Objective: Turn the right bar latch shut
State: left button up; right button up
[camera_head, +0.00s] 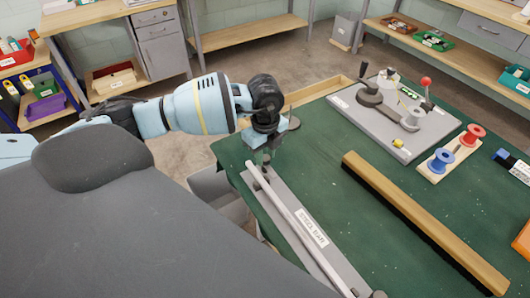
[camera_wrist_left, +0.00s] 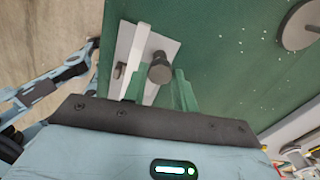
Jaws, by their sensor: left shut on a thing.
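A long white bar (camera_head: 292,222) lies along a grey base plate (camera_head: 330,248) at the near left edge of the green table. My left gripper (camera_head: 262,153) points down at the far end of this bar. In the left wrist view a dark round latch knob (camera_wrist_left: 160,70) stands on the plate beside the bar's end. The left gripper's greenish fingers (camera_wrist_left: 160,92) are on either side of the knob and look shut on it; the contact itself is partly hidden. My right gripper is not in view.
A long wooden bar (camera_head: 420,220) lies across the green table (camera_head: 330,160). Behind it are a grey board (camera_head: 412,140) with round posts and a red-tipped lever (camera_head: 426,82), and a spool stand (camera_head: 434,176) with red and blue spools. Green cloth between the bars is clear.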

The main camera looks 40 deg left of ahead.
aim_at(265, 158)
pick_arm(q)
jog(key=m, duration=0.2)
jog(key=shift+r+m+p, duration=0.15)
jog(key=shift+m+p, duration=0.25)
jog(key=m+p, duration=0.1)
jog(key=m, duration=0.9)
jog(key=shift+m, duration=2.3)
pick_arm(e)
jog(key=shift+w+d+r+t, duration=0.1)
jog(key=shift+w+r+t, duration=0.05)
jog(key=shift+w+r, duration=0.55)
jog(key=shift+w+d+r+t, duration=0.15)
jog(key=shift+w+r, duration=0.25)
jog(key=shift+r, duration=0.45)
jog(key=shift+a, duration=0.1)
pick_arm(q)
jog(key=o, duration=1)
jog(key=shift+c, duration=0.2)
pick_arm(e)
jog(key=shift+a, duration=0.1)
pick_arm(q)
jog(key=shift+r+p, duration=0.35)
jog(key=shift+r, duration=3.45)
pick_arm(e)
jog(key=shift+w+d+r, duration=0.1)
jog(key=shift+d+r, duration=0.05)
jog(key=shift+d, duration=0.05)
